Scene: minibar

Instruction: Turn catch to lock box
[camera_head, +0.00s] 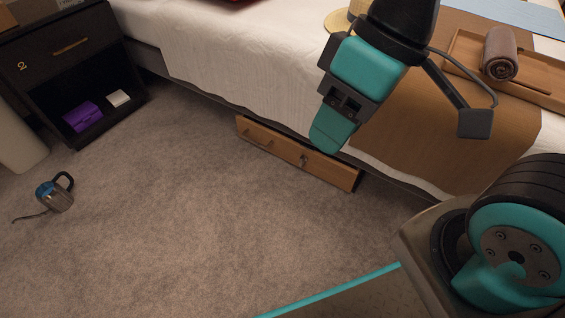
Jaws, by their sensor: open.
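A long wooden box (283,151) sits on the carpet, partly under the side of the bed. Its front face looks out into the room. A small metal catch (302,161) shows near the middle of that face, too small to tell which way it is turned. A handle (256,138) is on the face to the left of the catch. My gripper (333,128) hangs above and in front of the box's right part in the picture, pointing down. It is open and apart from the catch, with nothing seen between its fingers.
The bed (235,65) overhangs the box, with a brown runner (420,140) and a wooden tray (540,98) on it. A dark nightstand (95,50) stands at the left. A kettle (55,195) lies on the carpet at left. The carpet before the box is clear.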

